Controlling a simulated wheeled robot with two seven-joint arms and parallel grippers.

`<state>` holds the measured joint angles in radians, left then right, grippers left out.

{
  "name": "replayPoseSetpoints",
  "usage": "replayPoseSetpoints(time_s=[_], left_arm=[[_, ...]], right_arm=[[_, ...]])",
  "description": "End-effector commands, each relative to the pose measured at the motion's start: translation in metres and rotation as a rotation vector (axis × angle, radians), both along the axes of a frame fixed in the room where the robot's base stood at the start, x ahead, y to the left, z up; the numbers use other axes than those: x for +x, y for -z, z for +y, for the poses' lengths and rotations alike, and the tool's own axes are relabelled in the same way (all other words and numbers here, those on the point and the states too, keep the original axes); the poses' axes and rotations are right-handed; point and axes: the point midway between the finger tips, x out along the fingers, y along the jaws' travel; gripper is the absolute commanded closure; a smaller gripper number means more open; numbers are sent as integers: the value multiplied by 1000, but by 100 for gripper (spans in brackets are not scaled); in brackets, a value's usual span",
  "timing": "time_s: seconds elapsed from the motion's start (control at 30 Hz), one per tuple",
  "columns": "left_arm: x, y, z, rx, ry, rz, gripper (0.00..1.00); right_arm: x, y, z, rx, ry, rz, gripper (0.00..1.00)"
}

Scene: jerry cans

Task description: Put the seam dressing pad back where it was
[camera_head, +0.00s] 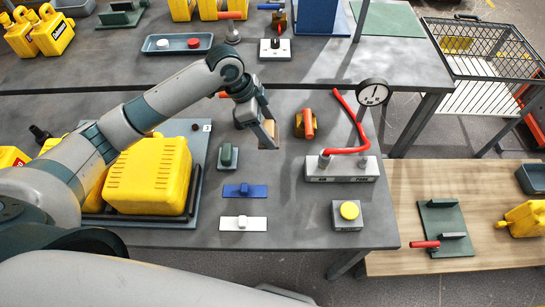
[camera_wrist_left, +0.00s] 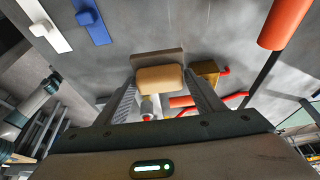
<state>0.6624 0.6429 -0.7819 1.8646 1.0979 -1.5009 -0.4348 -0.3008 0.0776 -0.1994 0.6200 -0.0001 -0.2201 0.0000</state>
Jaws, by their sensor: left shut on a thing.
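My left gripper (camera_head: 265,128) is above the grey table, fingers pointing down. In the left wrist view, its fingers (camera_wrist_left: 163,98) are shut on a tan block with a grey-brown plate at its far side. I take this to be the seam dressing pad (camera_wrist_left: 160,78). In the head view, only a small tan part of the pad (camera_head: 268,144) shows below the fingers. I cannot tell whether it touches the table. My right gripper is not in view.
Near the gripper are a dark green block (camera_head: 228,156), a blue plate (camera_head: 245,191), a white plate (camera_head: 243,223) and an orange-handled tool (camera_head: 307,124). A gauge stand with red hose (camera_head: 341,170) is to the right. A yellow jerry can (camera_head: 150,176) lies left.

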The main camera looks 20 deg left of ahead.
Motion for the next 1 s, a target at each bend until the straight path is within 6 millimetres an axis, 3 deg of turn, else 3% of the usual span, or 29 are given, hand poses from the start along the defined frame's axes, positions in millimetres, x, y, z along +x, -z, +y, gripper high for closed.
replayPoseSetpoints(time_s=[0.27,0.7,1.0], left_arm=[[-1,6,0,-1,-1,3,59],[0,61,0,-1,-1,0,59],[0,63,0,-1,-1,-1,59]], right_arm=[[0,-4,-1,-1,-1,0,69],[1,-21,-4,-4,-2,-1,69],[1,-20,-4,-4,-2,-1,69]])
